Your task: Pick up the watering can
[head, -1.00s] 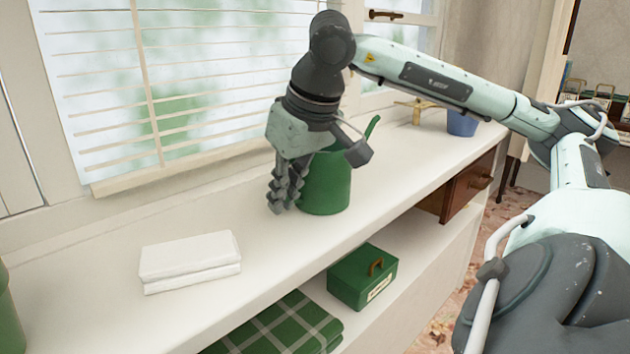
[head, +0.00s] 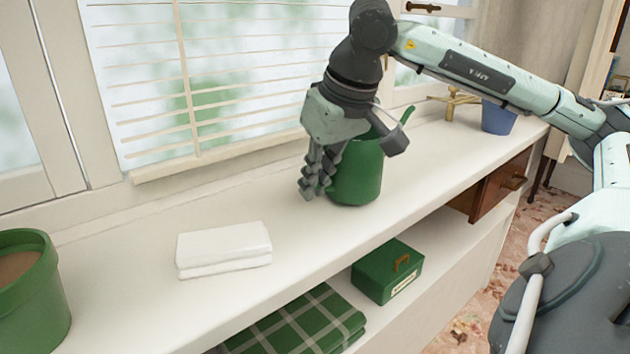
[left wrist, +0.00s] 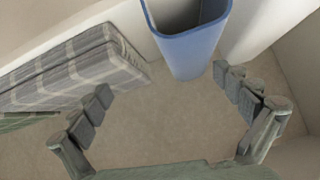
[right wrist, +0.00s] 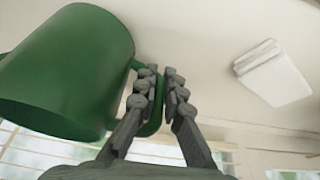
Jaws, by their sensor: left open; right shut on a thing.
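The green watering can (head: 358,172) is on the white counter below the window in the head view, its spout pointing up to the right. My right gripper (head: 314,188) is at its left side. In the right wrist view the fingers of my right gripper (right wrist: 162,90) are shut on the green handle of the can (right wrist: 65,75). From these views I cannot tell whether the can's base touches the counter. My left gripper (left wrist: 170,100) shows only in the left wrist view; it is open and empty, its fingers wide apart over a beige floor.
Folded white cloths (head: 224,250) and a green pot (head: 30,295) are on the counter (head: 130,260) to the left. A blue pot (head: 497,118) is at the far right. A green box (head: 388,270) and plaid cloth (head: 300,325) are on the shelf below. A blue bin (left wrist: 190,45) is near my left gripper.

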